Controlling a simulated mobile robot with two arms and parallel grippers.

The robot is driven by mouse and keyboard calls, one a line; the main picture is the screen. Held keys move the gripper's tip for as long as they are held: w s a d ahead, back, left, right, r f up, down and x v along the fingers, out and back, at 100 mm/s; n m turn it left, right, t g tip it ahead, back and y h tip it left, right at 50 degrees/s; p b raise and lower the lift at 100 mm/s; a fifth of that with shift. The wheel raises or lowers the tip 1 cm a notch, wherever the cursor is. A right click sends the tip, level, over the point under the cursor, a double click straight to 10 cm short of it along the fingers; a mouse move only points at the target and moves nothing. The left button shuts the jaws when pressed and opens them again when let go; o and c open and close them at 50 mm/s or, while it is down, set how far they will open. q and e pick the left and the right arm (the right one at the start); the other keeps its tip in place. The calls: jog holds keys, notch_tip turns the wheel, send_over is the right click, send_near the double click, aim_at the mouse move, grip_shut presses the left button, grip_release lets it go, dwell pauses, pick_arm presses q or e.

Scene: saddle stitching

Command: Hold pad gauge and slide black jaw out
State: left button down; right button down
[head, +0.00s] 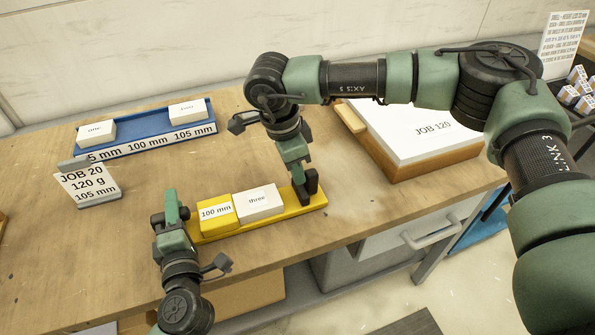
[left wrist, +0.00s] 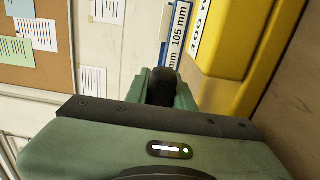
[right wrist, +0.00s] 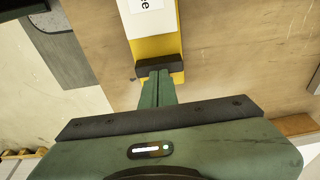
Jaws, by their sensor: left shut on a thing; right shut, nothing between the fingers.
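The yellow pad gauge (head: 222,234) lies on the bench. It carries a yellow "100 mm" block (head: 216,211), a white pad marked "three" (head: 259,203) and, near its right end, the black jaw (head: 311,186). My left gripper (head: 183,222) is shut on the gauge's left end; the gauge also shows in the left wrist view (left wrist: 225,78). My right gripper (head: 299,180) is shut and empty, its fingertips beside the black jaw. In the right wrist view the closed fingers (right wrist: 156,82) point at the jaw (right wrist: 160,68); whether they touch cannot be told.
A blue tray (head: 147,143) with two white pads stands at the back left. A "JOB 20" sign (head: 87,184) stands left. A wooden box with a white "JOB 120" stack (head: 425,120) stands right. The bench's front edge is close to the gauge.

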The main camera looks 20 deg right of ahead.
pick_arm(q)
jog(key=shift+a+f, duration=0.1)
jog(key=shift+f, duration=0.05)
pick_arm(e)
jog(key=shift+s+a+r, duration=0.1)
jog(key=shift+a+r, duration=0.4)
jog(key=shift+a, duration=0.4)
jog(key=shift+s+a+r, duration=0.1)
jog(key=shift+a+r, duration=0.35)
jog(key=shift+a, duration=0.4)
pick_arm(q)
jog(key=c, duration=1.1)
grip_release()
